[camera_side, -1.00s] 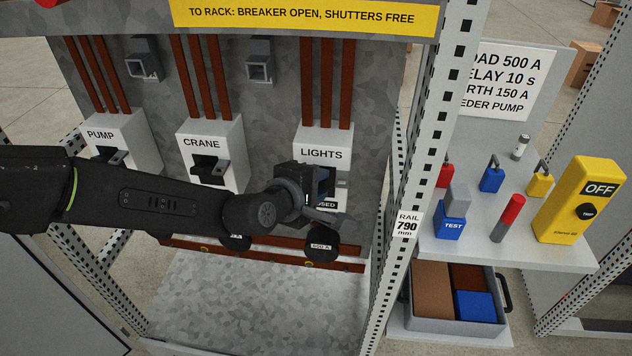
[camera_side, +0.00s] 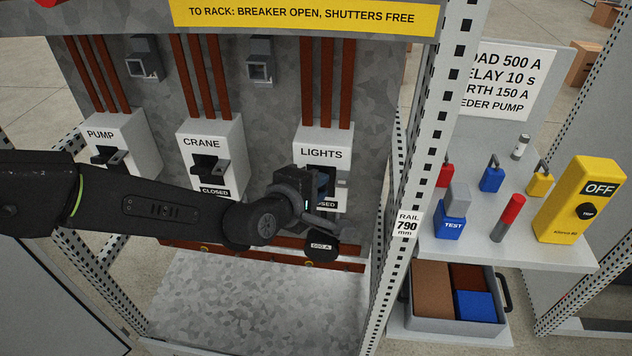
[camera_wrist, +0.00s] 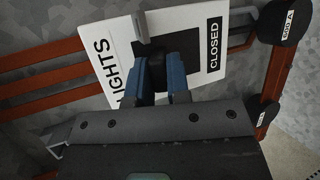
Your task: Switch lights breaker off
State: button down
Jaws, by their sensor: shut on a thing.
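The lights breaker (camera_side: 322,139) is a white box with a LIGHTS label on the cabinet's back panel, at the right of the row. In the wrist view its face (camera_wrist: 187,27) shows a CLOSED label (camera_wrist: 214,48). My gripper (camera_side: 326,184) is at the front of this breaker. In the wrist view its two blue-padded fingers (camera_wrist: 165,76) are shut on the dark breaker handle (camera_wrist: 154,72). The handle is mostly hidden between the fingers. In the side view my gripper covers the handle and part of the label.
The crane breaker (camera_side: 212,142) and pump breaker (camera_side: 118,140) stand to the left. The perforated cabinet post (camera_side: 408,240) is close on the right. A shelf (camera_side: 500,248) with locks and a yellow OFF box (camera_side: 583,200) lies beyond it.

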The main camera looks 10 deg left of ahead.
jog(key=shift+f+m+t+h, duration=0.95)
jog(key=shift+f+t, duration=0.45)
jog(key=shift+t, duration=0.5)
jog(key=shift+f+m+t+h, duration=0.9)
jog(key=shift+f+t, duration=0.5)
jog(key=shift+t, duration=0.5)
jog(key=shift+w, duration=0.1)
jog(key=c, duration=1.4)
grip_release()
jog(key=shift+o, duration=0.2)
jog(key=v, duration=1.4)
